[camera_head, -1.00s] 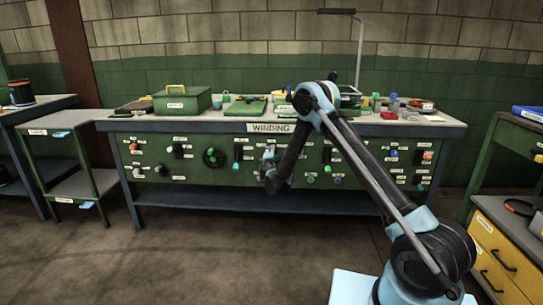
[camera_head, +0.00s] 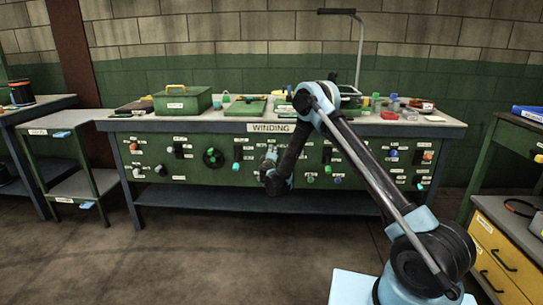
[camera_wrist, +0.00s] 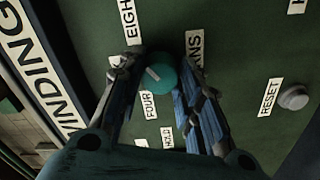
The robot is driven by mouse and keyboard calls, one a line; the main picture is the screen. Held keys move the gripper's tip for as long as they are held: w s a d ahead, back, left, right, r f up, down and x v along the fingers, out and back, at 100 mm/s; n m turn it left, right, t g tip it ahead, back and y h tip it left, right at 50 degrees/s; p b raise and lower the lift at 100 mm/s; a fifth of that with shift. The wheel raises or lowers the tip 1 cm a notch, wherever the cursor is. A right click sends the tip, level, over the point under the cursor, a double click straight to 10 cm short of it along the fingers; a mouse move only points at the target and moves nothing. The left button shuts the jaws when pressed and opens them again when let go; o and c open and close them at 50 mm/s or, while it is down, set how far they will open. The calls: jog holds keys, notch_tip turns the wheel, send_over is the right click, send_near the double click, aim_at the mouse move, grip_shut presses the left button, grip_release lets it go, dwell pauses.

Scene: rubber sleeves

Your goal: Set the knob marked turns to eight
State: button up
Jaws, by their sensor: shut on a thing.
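A round teal knob (camera_wrist: 168,87) with a short pale pointer mark sits on the green panel in the wrist view. My gripper (camera_wrist: 161,72) has one finger on each side of it and is shut on it. The label reading FOUR (camera_wrist: 148,106) is just below the knob, and a label starting EIGH (camera_wrist: 127,18) is above and to the left. A label ending in NS (camera_wrist: 195,48) is partly hidden by the right finger. The pale mark points toward the upper left, between EIGH and FOUR. In the head view my gripper (camera_head: 270,155) is at the panel and hides the knob.
A grey RESET button (camera_wrist: 293,97) stands to the right on the panel. A HOLD label (camera_wrist: 167,138) lies below. The WINDING sign (camera_head: 271,127) is on the bench edge.

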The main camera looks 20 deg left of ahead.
jog(key=o, duration=1.1)
jog(key=shift+w+f, duration=0.1)
jog(key=v, duration=1.2)
